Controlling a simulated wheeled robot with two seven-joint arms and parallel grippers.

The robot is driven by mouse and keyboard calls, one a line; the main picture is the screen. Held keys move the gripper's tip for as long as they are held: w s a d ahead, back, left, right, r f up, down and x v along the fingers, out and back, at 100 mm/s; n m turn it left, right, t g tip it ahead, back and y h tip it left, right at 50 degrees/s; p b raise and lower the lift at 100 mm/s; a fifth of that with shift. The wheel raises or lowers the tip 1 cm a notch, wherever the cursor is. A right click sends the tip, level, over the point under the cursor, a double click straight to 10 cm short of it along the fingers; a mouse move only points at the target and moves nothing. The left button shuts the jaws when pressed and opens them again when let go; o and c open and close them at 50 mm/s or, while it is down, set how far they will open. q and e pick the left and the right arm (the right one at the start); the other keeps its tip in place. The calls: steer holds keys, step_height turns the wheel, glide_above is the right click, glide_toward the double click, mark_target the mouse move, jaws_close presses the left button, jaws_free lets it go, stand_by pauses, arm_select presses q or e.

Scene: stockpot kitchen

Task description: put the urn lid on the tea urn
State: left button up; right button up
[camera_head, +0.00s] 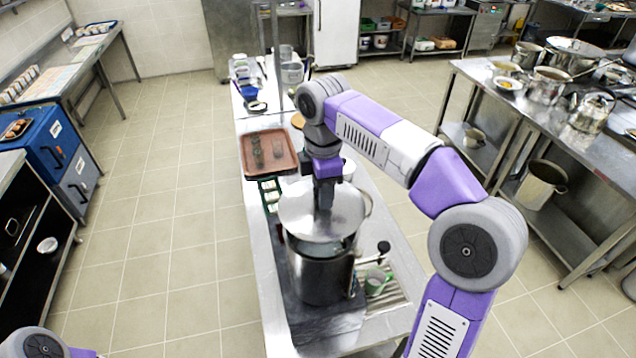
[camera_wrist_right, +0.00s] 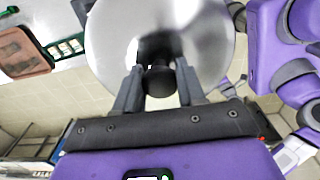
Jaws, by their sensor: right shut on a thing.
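The urn lid (camera_head: 300,215) is a round, shiny metal disc, and it fills the top of the right wrist view (camera_wrist_right: 205,50). My right gripper (camera_head: 324,200) is shut on the lid's dark knob (camera_wrist_right: 158,82) from above. The tea urn (camera_head: 318,278) is a tall metal pot with a black tap on its right side, standing on a dark slab. The lid is held over the urn's mouth, a little toward the back, and part of the open mouth shows below its front edge. My left gripper is not in view; only a bit of my left arm shows at the bottom left.
A brown tray (camera_head: 268,152) lies behind the urn on the narrow steel counter. A green-and-white cup (camera_head: 376,281) stands right of the urn, near the tap. A steel table (camera_head: 470,75) with several pots is at the right. Tiled floor is open on the left.

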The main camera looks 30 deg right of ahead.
steer(key=shift+f+b, duration=0.3)
steer(key=shift+f, duration=0.15)
steer(key=shift+w+f+b, duration=0.25)
steer(key=shift+f+b, duration=1.35)
steer(key=shift+b, duration=0.05)
steer(key=shift+f+b, duration=0.55)
steer(key=shift+f, duration=0.35)
steer(key=shift+f+p, duration=0.15)
steer(key=shift+p, duration=0.15)
steer(key=shift+f, duration=0.4)
steer(key=o, duration=1.3)
